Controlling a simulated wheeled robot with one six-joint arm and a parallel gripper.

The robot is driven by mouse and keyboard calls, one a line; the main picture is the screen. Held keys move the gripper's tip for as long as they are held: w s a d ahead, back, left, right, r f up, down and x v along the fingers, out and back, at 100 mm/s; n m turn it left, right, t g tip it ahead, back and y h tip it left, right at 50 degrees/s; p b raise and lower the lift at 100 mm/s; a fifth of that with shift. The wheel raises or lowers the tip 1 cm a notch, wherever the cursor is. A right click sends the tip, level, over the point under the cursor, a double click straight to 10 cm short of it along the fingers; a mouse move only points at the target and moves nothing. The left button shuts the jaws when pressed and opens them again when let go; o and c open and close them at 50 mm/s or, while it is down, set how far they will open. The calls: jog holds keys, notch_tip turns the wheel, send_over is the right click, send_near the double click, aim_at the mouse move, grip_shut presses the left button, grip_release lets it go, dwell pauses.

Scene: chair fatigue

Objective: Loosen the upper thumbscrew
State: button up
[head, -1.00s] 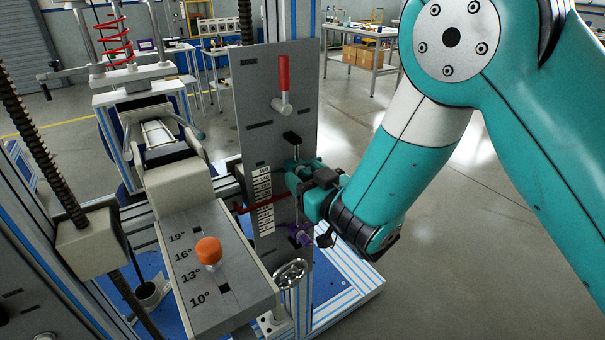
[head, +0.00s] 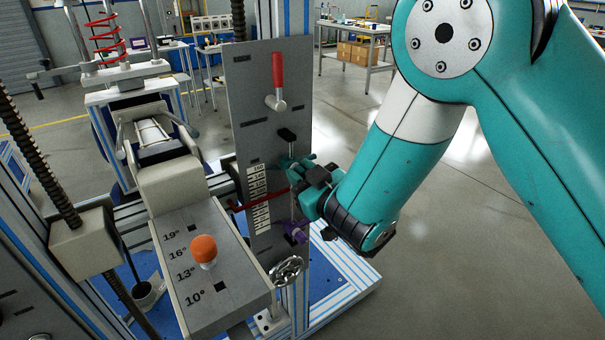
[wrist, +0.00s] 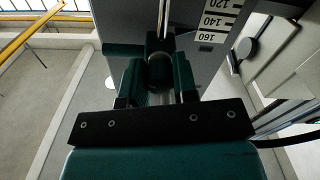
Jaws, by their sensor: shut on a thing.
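My gripper (head: 298,178) is at the front of the upright grey plate (head: 268,118), right of its number scale. In the wrist view my gripper (wrist: 159,80) has both fingers shut around a dark green rounded knob (wrist: 160,70), which appears to be the upper thumbscrew. In the head view my gripper largely covers it. A purple thumbscrew (head: 297,233) sits lower on the same plate, below my gripper and apart from it.
A black knob (head: 286,135) and a red-handled lever (head: 278,80) are on the plate above my gripper. A red pointer (head: 262,200) crosses the scale (head: 258,200). An orange knob (head: 204,249) stands on the angle block at left. Open floor lies to the right.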

jog(key=n, duration=0.5)
jog(key=shift+n, duration=0.3)
jog(key=n, duration=1)
jog(key=shift+n, duration=0.4)
jog(key=n, duration=0.5)
jog(key=shift+n, duration=0.3)
jog(key=o, duration=0.9)
jog(key=shift+o, duration=0.2)
